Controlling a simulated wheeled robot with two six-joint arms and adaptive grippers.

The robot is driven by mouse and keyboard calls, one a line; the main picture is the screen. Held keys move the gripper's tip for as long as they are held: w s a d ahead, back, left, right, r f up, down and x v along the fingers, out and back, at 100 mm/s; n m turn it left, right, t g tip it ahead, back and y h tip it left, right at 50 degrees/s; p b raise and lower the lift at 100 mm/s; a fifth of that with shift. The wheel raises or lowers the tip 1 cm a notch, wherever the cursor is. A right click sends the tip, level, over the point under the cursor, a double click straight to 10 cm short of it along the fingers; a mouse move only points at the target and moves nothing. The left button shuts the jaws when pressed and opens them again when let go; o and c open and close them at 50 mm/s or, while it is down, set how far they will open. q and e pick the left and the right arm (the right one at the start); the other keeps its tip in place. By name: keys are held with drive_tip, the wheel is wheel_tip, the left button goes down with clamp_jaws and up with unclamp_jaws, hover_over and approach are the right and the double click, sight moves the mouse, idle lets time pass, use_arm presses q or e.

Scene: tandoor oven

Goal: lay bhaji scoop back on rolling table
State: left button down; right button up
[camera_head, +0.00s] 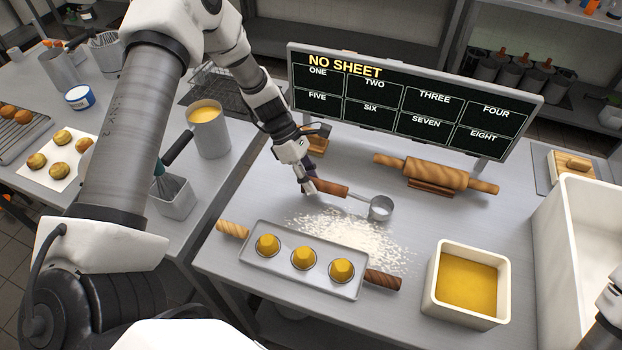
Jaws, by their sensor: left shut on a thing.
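The bhaji scoop (379,208) has a round metal cup and a brown wooden handle. It is over the rolling table (232,206), just behind the patch of white flour. My left gripper (309,186) is shut on the handle's left end, and the cup points right. I cannot tell whether the scoop touches the table. Of my right arm, only a white part shows at the lower right edge; its gripper is out of view.
A square tub (467,282) of yellow filling stands right. A large rolling pin (435,174) rests behind, before the sign board (410,100).

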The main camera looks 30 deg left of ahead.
use_arm(q)
drive_tip(key=shift+f, duration=0.45)
unclamp_jaws()
drive_tip(key=shift+r, duration=0.1)
drive_tip(key=shift+r, duration=0.1)
drive_tip(key=p+v, duration=0.5)
drive_tip(key=v, duration=0.1)
drive_tip(key=shift+p, duration=0.4)
drive_tip(key=p+v, duration=0.2)
drive_tip(key=v, duration=0.1)
idle(0.6)
idle(0.4)
